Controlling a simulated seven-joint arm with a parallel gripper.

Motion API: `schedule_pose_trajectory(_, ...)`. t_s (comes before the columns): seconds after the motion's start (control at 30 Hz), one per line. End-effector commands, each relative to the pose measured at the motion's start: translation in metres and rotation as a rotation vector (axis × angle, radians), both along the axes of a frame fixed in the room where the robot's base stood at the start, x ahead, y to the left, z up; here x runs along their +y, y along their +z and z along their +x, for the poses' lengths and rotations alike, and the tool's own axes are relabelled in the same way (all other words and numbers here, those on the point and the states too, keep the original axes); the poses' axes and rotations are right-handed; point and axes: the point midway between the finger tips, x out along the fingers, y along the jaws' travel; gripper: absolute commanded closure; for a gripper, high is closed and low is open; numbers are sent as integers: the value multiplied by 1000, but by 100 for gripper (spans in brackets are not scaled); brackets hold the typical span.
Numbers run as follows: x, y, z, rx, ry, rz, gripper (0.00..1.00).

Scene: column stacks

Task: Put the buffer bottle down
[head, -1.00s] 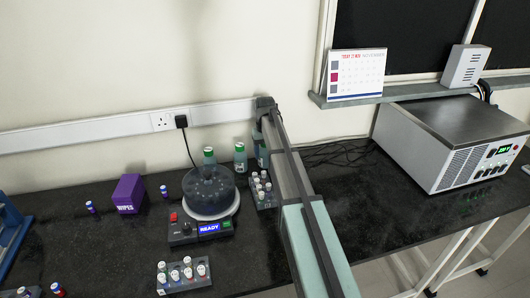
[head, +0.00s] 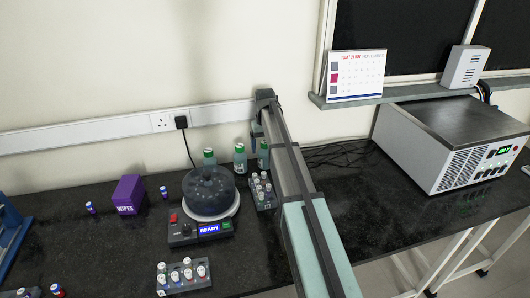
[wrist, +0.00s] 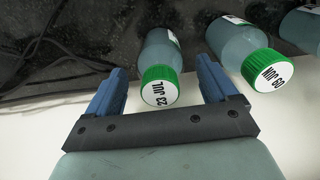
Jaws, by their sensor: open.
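The buffer bottle dated 23 JUL, with a green cap and teal body (wrist: 160,52), is between my open jaws (wrist: 161,66) in the wrist view. Gaps show between it and both blue fingers. In the head view a bottle (head: 263,157) stands on the bench at the right end of a row by the wall, just below my gripper (head: 257,130). A second bottle dated 09 JUN (wrist: 238,45) is right of the jaws in the wrist view, and part of a third (wrist: 303,28) shows beyond it.
A round centrifuge (head: 210,190) stands in front of the bottles. A rack of vials (head: 262,193) is close below my arm, and another rack (head: 183,277) is nearer. Black cables (head: 340,152) lie to the right. A purple wipes box (head: 129,194) is at left.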

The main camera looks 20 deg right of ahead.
Motion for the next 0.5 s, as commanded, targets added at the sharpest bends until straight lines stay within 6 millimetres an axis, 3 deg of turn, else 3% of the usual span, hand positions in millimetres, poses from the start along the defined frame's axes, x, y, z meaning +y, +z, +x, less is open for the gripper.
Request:
schedule_pose_trajectory(0.3,0,58,1,-1,0,0,14)
schedule_pose_trajectory(0.5,0,79,1,0,0,0,14)
